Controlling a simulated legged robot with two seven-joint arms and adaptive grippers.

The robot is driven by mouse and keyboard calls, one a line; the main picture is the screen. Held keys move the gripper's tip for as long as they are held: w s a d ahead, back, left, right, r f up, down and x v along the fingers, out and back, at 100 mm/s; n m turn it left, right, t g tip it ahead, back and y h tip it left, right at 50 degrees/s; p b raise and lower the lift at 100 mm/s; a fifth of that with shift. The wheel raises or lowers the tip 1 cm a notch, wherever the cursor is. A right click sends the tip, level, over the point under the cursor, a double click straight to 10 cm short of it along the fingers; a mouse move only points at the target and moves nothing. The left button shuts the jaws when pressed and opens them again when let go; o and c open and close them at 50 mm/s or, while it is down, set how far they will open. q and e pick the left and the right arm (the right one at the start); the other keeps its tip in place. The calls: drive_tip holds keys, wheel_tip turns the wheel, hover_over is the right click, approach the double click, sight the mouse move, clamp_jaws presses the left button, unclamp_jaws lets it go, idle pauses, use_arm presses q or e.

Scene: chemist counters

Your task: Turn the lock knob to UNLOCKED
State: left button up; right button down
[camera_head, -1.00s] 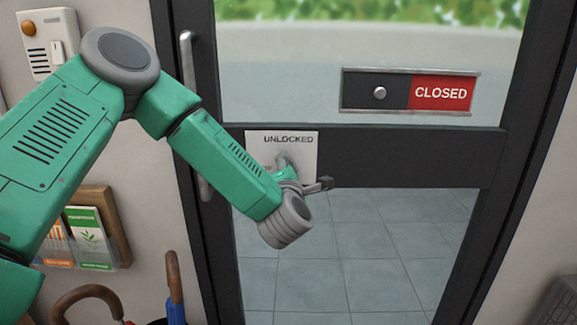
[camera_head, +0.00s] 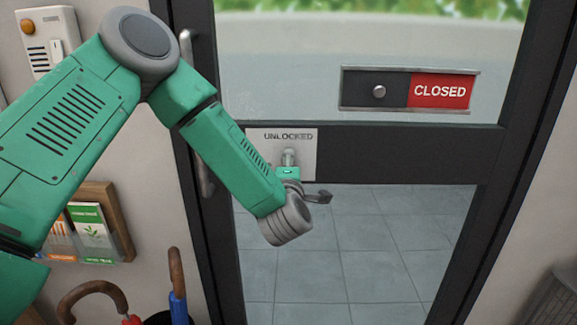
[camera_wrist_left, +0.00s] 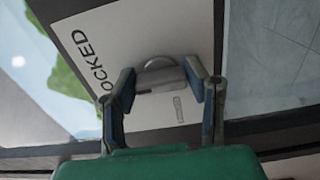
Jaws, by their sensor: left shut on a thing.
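The lock plate (camera_head: 258,148) is a pale sheet on the dark crossbar of the door, with UNLOCKED printed along its top. The grey lock knob (camera_head: 289,157) stands roughly upright below that word. In the left wrist view, the knob (camera_wrist_left: 160,77) sits between the two fingers of my left gripper (camera_wrist_left: 163,92), which is shut on it. The plate (camera_wrist_left: 125,35) appears tilted there, with part of the word and a smaller label showing. In the head view my wrist and forearm hide the lower part of the plate. My right gripper is out of view.
A door handle (camera_head: 187,75) runs down the left door frame. A CLOSED slider sign (camera_head: 440,91) is above the crossbar. An intercom (camera_head: 41,27), a leaflet rack (camera_head: 118,220) and umbrellas (camera_head: 177,285) are at the left.

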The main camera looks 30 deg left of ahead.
use_arm(q)
drive_tip(key=shift+f, duration=0.25)
drive_tip(key=o, duration=1.1)
drive_tip(key=shift+o, duration=0.2)
drive_tip(key=shift+w, duration=0.1)
drive_tip(key=shift+d+r, duration=0.1)
drive_tip(key=v, duration=1.2)
drive_tip(key=shift+f, duration=0.2)
